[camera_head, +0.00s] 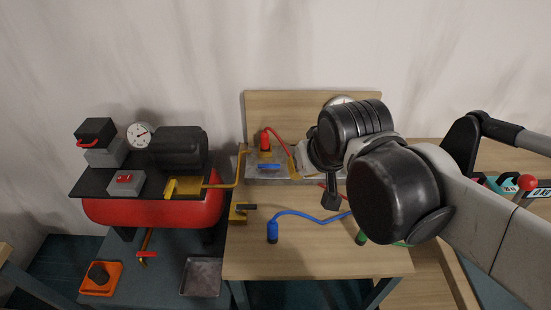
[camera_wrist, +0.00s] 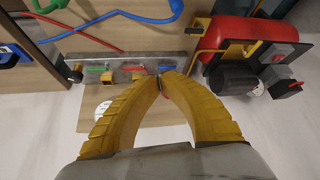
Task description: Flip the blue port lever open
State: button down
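The blue port lever (camera_head: 268,166) lies flat across the front of the grey port rail (camera_head: 250,172) on the bench. In the wrist view the blue lever (camera_wrist: 167,68) is the rightmost of three, beside a red lever (camera_wrist: 134,68) and a green lever (camera_wrist: 97,69). My gripper (camera_wrist: 160,82) has its yellow fingers curved together with the tips meeting, and nothing shows between them. The tips appear just beside the blue lever; I cannot tell whether they touch it. In the head view my arm hides the right part of the rail.
A blue hose (camera_head: 310,215) with a blue connector (camera_head: 272,232) lies on the bench in front. A red compressor (camera_head: 155,211) stands at left, its yellow pipe (camera_head: 239,170) reaching toward the rail.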

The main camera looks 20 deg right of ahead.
jog(key=w, duration=0.9)
jog(key=m+g+h+p, duration=0.1)
jog(key=m+g+p, duration=0.1)
jog(key=m+g, duration=0.1)
send_over(277, 155)
jog(key=s+a, duration=0.1)
jog(key=s, duration=0.3)
notch_tip(277, 155, down, 14)
jog(key=shift+a+r, duration=0.15)
jog(key=shift+r, duration=0.05)
jog(key=shift+f, duration=0.1)
jog(key=b+x, duration=0.3)
jog(key=x, duration=0.7)
jog(key=shift+w+f, duration=0.1)
jog(key=shift+f, duration=0.1)
jog(key=s, duration=0.2)
jog(key=s+a, duration=0.1)
jog(key=shift+s+r+b, duration=0.3)
jog(key=shift+r+b, duration=0.05)
jog(key=shift+b, duration=0.05)
jog(key=shift+s+a, duration=0.1)
jog(key=shift+s, duration=0.1)
